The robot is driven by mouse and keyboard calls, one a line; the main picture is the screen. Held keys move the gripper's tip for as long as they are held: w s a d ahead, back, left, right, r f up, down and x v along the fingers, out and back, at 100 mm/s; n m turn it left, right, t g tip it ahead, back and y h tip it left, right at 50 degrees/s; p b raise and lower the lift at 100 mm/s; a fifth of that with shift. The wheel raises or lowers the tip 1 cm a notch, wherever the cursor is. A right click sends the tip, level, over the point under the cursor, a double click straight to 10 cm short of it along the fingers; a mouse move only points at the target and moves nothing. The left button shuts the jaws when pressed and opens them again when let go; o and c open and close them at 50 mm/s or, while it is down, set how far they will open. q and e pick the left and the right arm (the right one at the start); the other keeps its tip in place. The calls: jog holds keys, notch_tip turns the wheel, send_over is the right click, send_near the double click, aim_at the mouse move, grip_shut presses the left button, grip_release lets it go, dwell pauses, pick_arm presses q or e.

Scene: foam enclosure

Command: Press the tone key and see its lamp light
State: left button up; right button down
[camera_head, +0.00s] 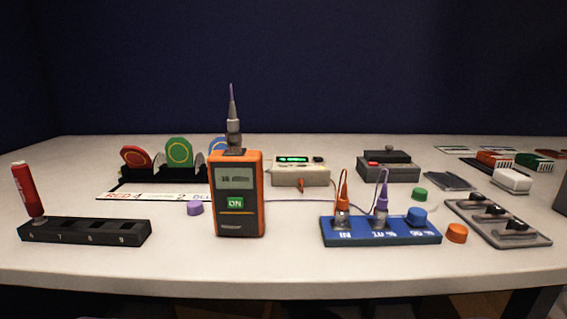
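A dark grey box (388,172) stands at the back right of the table, with a small red patch on its front left and a raised dark block on top. It may be the tone key, but no label is readable. A small pale box (300,172) with a glowing green display stands to its left. An orange handheld device (237,195) stands upright in front, with a green ON panel and a grey display. Whether the red patch is a lit lamp I cannot tell. Neither of my grippers is in view.
A blue block (381,231) holds orange and purple plugs at the front. A black numbered rack (85,231) with a red tube (24,188) stands left. A grey switch tray (498,222) lies right. Loose caps, including an orange one (457,233), lie between. Round discs (179,152) stand behind.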

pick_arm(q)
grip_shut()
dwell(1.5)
